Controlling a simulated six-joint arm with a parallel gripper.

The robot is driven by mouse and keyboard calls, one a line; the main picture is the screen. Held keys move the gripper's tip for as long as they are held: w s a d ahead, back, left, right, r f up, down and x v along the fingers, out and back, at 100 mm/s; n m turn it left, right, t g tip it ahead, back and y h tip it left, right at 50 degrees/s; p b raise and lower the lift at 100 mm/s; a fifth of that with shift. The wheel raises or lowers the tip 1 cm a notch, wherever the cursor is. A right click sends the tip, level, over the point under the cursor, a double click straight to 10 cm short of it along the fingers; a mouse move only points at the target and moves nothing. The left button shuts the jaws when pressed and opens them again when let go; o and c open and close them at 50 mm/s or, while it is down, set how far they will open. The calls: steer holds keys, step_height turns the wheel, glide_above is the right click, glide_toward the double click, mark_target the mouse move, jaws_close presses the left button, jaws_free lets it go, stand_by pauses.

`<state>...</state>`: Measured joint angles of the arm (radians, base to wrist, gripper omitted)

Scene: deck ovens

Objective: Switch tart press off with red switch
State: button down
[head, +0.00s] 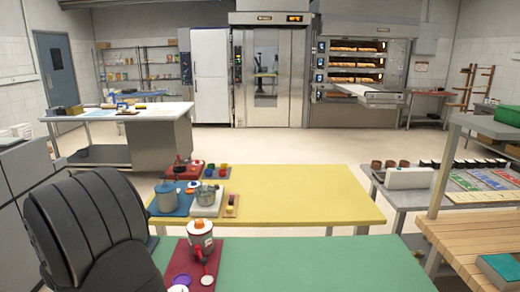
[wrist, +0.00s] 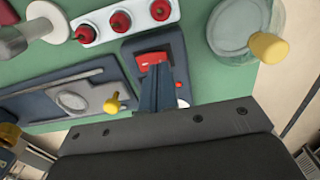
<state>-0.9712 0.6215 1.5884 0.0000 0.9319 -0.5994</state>
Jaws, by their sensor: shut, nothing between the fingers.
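In the wrist view, a red switch (wrist: 154,59) sits in a dark blue-grey housing (wrist: 135,45) on a green surface. My gripper (wrist: 158,70) is shut and empty. Its blue-grey fingertips are right at the switch and cover its lower part. I cannot tell whether they touch it or how the switch is set. A small red round spot (wrist: 179,84) shows on the housing, right of the fingers. Which body is the tart press is not clear. My gripper and the switch are not seen in the head view, where my dark arm fills the lower left.
A white strip with several red knobs (wrist: 121,20) lies above the housing. A dark panel with a yellow knob (wrist: 113,103) is at left; a round glassy piece with a yellow knob (wrist: 268,46) is at right. In the head view, the green table (head: 320,262) is clear at right.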

steer(key=shift+f, duration=0.8)
stand_by(0.4)
steer(key=shift+r, duration=3.55)
steer(key=shift+f, duration=0.15)
step_height(320, 180, down, 7)
steer(key=shift+r, duration=0.1)
steer(key=shift+r, duration=0.15)
